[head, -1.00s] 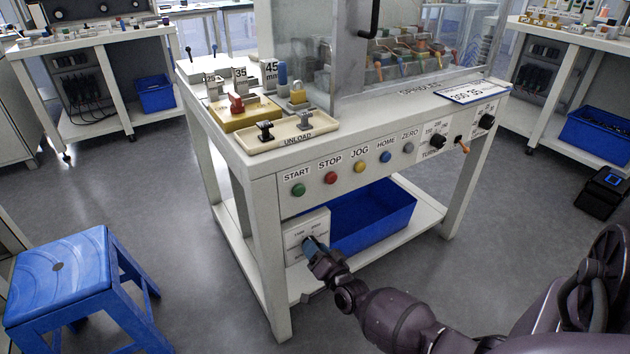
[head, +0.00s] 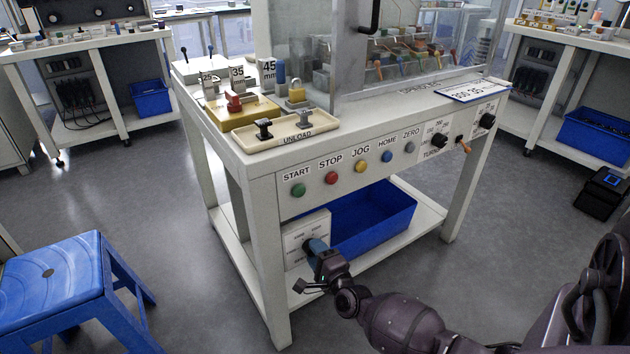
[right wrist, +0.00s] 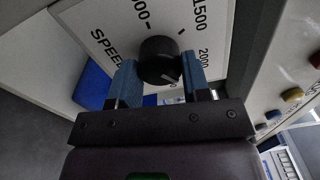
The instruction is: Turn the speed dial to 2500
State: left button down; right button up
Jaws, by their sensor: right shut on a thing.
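The speed dial is a black round knob (right wrist: 158,60) on a white panel (right wrist: 105,30) in the right wrist view. "SPEED", "1500" and "2000" can be read around it. A small pale mark on the knob faces the lower right of that view, below the "2000" label. The 2500 label is not readable there. In the head view the panel (head: 293,236) is low on the bench's left side. My right gripper (head: 314,246) is at the panel. Its blue fingers (right wrist: 155,82) are shut on the knob, one on each side. My left gripper is out of view.
A blue bin (head: 372,215) sits on the lower shelf right beside the panel. The bench front above has colored buttons (head: 331,177) and other black knobs (head: 438,141). A blue stool (head: 60,275) stands at left; floor between is clear.

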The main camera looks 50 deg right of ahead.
jog(key=shift+f+m+b, duration=0.1)
jog(key=shift+m+b, duration=0.6)
jog(key=shift+m, duration=3)
jog(key=o, duration=0.9)
jog(key=p+v, duration=0.2)
jog(key=v, duration=0.8)
jog(key=shift+s+a, duration=0.2)
jog(key=shift+s, duration=0.2)
